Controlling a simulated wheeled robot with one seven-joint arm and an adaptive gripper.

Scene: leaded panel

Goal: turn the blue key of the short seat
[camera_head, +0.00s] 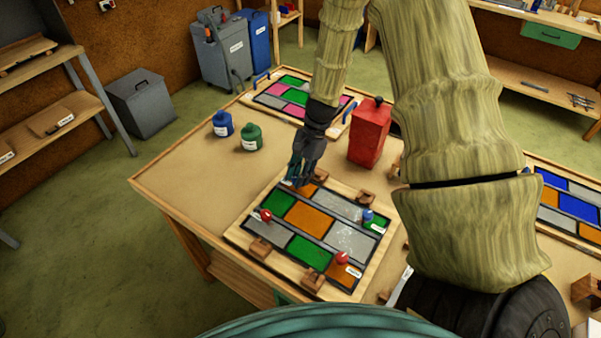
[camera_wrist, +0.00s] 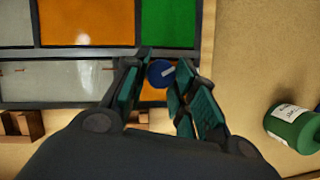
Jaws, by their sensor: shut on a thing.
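The leaded panel (camera_head: 310,222) lies on a wooden board on the bench, with green, orange and grey cells between dark strips. My gripper (camera_head: 296,182) is at its far left corner, pointing down. In the wrist view my gripper (camera_wrist: 161,78) has its fingers on both sides of a round blue key (camera_wrist: 160,72) with a white mark, and is shut on it. The key is by a small orange cell at the panel's corner. In the head view my gripper hides this key. Another blue key (camera_head: 368,215) stands at the right corner. The seat labels are too small to read.
Red keys (camera_head: 266,216) (camera_head: 342,258) stand on the panel's near side. Wooden blocks (camera_head: 313,281) line the board. A red box (camera_head: 370,132) stands behind it. Blue (camera_head: 223,124) and green (camera_head: 251,138) bottles stand at the back left. The bench's left part is clear.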

